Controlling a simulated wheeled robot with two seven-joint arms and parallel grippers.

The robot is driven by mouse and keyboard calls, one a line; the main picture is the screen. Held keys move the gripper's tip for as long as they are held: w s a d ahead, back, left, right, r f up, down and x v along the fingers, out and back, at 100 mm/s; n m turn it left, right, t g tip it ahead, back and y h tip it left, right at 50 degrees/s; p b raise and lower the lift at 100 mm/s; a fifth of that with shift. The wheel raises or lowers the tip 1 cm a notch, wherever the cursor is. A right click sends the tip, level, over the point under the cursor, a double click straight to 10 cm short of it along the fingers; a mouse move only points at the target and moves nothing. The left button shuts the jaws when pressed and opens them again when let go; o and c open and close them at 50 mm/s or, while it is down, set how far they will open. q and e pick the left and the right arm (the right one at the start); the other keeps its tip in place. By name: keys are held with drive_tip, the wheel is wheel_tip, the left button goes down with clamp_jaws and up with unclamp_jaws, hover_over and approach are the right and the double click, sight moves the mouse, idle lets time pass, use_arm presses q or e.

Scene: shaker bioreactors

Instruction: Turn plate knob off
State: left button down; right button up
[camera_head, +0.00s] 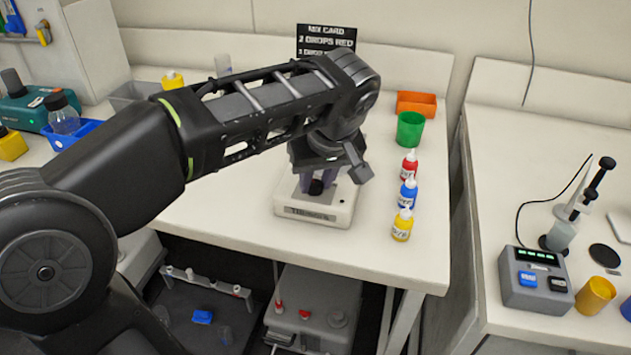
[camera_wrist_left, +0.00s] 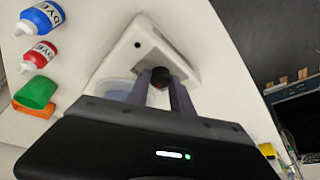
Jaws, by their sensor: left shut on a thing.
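A white hot plate (camera_head: 300,211) stands on the table with its labelled front facing me. Its black knob (camera_head: 316,187) is on the front part, and my left gripper (camera_head: 318,181) reaches down over it from above. In the left wrist view the two fingers of my left gripper (camera_wrist_left: 161,82) are shut on the dark knob (camera_wrist_left: 159,77), one on each side. The plate's white body (camera_wrist_left: 130,50) shows around them there. The top of the plate is mostly hidden by my left wrist. My right gripper is not in view.
Red (camera_head: 409,164), blue (camera_head: 408,192) and yellow (camera_head: 402,225) dye bottles stand right of the plate. A green cup (camera_head: 410,129) and an orange tray (camera_head: 416,104) are behind them. A black sign (camera_head: 326,40) stands at the back. The table front is clear.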

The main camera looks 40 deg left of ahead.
use_arm(q)
drive_tip(key=shift+n, duration=0.5)
drive_tip(key=c, duration=1.4)
unclamp_jaws()
drive_tip(key=shift+r, duration=0.1)
drive_tip(key=shift+d+r, duration=0.15)
drive_tip(key=shift+r, duration=0.1)
drive_tip(key=p+v, duration=0.5)
drive_tip(key=v, duration=0.2)
